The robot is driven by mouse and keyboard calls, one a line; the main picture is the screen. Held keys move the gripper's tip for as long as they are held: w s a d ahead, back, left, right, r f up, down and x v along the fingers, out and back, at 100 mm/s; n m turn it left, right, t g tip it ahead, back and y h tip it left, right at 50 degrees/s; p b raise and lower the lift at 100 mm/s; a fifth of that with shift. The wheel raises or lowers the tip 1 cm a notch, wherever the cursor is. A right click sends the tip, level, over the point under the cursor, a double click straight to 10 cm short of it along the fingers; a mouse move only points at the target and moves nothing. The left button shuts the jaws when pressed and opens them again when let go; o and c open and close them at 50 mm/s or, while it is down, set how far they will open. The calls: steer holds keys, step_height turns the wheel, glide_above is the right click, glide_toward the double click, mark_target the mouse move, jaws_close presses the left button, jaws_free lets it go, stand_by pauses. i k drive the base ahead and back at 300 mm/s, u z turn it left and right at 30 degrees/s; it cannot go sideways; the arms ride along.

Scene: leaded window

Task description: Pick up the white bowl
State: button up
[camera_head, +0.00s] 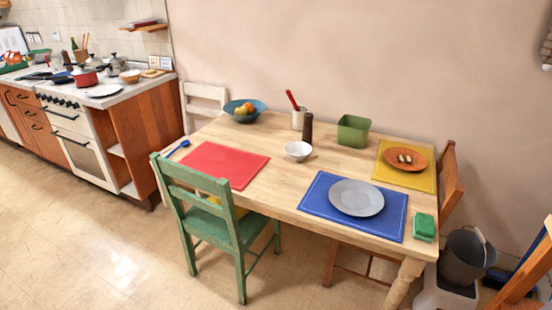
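A small white bowl (298,150) stands upright near the middle of the wooden table (269,190). It looks empty from here. A dark tall pepper mill (307,127) stands just behind it, to the right. The red placemat (222,164) lies to its left and the blue placemat (316,197) lies in front of it, to the right. My gripper does not show in this view.
A blue bowl of fruit (244,110), a white crock (299,118) and a green container (353,131) stand along the table's back. A grey plate (356,198) lies on the blue mat. A green chair (215,218) stands at the front left. Open floor lies in front.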

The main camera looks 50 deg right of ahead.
mark_target(298, 151)
steer(key=u, duration=0.4)
steer(key=k, duration=0.3)
steer(key=u, duration=3.1)
steer(key=k, duration=0.6)
